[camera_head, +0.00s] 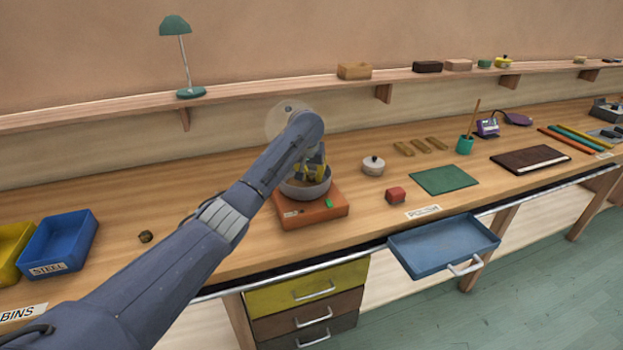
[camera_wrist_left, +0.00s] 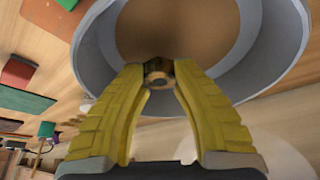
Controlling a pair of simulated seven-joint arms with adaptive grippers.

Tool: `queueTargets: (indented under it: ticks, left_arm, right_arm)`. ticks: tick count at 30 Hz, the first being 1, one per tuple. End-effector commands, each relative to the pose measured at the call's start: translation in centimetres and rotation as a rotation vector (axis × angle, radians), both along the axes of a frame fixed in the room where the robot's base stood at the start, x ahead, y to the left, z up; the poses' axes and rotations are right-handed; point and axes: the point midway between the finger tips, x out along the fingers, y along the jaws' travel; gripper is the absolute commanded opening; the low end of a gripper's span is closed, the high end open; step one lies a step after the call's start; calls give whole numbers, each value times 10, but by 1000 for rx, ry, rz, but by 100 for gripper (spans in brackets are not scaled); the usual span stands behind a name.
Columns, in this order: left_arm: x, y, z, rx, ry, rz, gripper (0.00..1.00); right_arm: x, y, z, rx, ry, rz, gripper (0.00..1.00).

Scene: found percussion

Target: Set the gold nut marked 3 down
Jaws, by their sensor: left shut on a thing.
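My left gripper (camera_head: 312,172) reaches down at the grey bowl (camera_head: 306,190), which sits on an orange scale-like box (camera_head: 312,210). In the left wrist view its yellow fingers (camera_wrist_left: 158,78) are closed on a small gold-brown nut (camera_wrist_left: 158,76) with a round hole. The fingers reach over the rim of the bowl (camera_wrist_left: 88,65), and the nut shows against its brown inside. I cannot tell whether it touches the bowl. No number can be read on it. My right gripper is not in view.
A dark nut-like piece (camera_head: 145,236) lies on the bench right of the blue bin (camera_head: 58,245). A blue drawer tray (camera_head: 445,246) juts out in front.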

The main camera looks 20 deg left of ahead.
Motion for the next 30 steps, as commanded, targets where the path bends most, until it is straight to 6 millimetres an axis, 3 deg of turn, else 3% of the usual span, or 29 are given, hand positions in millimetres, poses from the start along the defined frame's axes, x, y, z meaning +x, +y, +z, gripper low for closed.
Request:
queueTargets:
  ticks: [6,20,21,26,30]
  left_arm:
    - [0,1,-15,1,-2,0,0]
    - [0,0,-19,0,-1,0,0]
    - [0,0,-19,0,-1,0,33]
    - [0,0,-19,0,-1,0,51]
    - [0,0,-19,0,-1,0,51]
  right_arm:
    - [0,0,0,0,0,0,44]
    - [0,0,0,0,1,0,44]
    - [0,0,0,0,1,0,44]
    - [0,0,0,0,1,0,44]
    - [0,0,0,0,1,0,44]
